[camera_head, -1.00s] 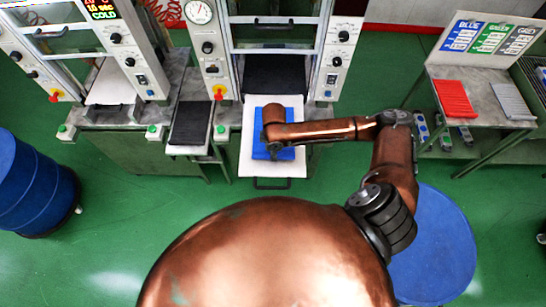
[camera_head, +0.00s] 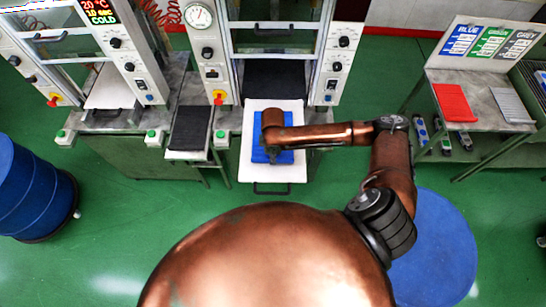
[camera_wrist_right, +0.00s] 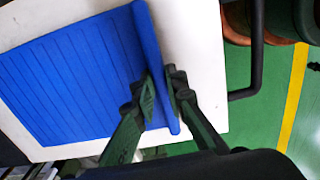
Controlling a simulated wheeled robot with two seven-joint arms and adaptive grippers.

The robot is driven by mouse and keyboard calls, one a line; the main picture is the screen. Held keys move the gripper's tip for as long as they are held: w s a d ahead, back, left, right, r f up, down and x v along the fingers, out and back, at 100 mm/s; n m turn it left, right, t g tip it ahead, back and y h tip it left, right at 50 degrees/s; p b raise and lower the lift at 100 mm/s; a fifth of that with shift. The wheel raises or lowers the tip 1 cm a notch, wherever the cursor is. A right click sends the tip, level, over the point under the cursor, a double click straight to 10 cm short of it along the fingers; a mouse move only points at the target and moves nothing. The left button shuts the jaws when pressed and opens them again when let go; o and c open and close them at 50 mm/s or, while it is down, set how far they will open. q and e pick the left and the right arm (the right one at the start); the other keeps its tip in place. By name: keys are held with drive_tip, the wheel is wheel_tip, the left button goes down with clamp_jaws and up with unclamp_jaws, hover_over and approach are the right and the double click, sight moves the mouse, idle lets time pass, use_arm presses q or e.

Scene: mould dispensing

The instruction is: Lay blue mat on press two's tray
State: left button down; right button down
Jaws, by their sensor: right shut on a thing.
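The blue mat (camera_head: 286,156) is over the white tray (camera_head: 275,175) pulled out from the middle press, partly covered by my right arm. My right gripper (camera_head: 272,153) is over the mat. In the right wrist view, the gripper (camera_wrist_right: 161,84) is shut on one long edge of the ribbed blue mat (camera_wrist_right: 75,80). That edge is curled up between the fingers. The rest of the mat spreads flat over the white tray (camera_wrist_right: 195,45); I cannot tell whether all of it touches. My left gripper is not in view.
The tray's dark handle (camera_head: 272,188) sticks out at the front. A dark mat (camera_head: 190,128) lies on a side stand left of the tray. A table at right holds a red mat (camera_head: 454,102) and a grey mat (camera_head: 511,104). A blue drum (camera_head: 35,190) stands at left.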

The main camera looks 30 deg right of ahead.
drive_tip(key=c, duration=2.3)
unclamp_jaws()
drive_tip(key=o, duration=0.4)
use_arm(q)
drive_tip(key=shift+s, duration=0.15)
use_arm(e)
wheel_tip(320, 180, up, 12)
drive_tip(key=shift+f, duration=0.1)
